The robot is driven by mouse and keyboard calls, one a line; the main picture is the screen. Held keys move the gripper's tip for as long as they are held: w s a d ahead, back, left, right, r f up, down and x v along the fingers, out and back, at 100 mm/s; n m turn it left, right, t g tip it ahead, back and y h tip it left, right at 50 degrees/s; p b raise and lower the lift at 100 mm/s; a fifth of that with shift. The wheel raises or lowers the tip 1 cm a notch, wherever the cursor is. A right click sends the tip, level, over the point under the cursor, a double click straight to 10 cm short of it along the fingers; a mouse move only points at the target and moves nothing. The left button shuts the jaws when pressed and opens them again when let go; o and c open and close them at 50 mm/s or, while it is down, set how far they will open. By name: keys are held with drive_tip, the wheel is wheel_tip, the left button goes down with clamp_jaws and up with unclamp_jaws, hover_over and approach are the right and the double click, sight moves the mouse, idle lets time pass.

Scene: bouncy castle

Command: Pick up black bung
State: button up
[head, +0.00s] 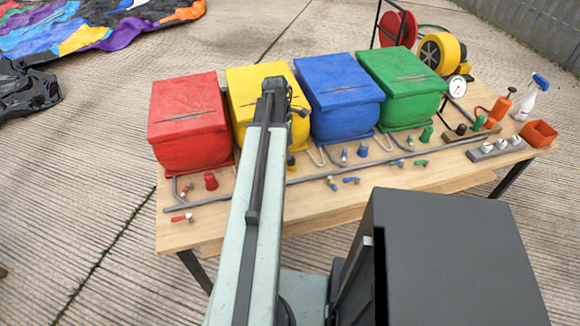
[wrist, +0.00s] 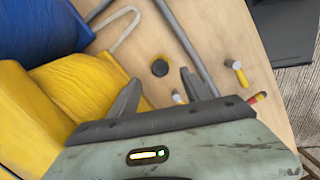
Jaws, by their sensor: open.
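Red (head: 190,120), yellow (head: 240,100), blue (head: 338,95) and green (head: 400,85) inflatable blocks line the table. A grey pipe (wrist: 185,40) runs right of the bung. A yellow-handled valve (wrist: 238,72) and a white-metal fitting (wrist: 178,98) lie near.

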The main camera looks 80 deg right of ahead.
sight(291, 163)
drive_tip(key=f+b, duration=0.4)
drive_tip(key=s+f+b, duration=0.1)
drive_tip(key=f+b, duration=0.1)
drive_tip(key=shift+r, duration=0.1)
clamp_jaws()
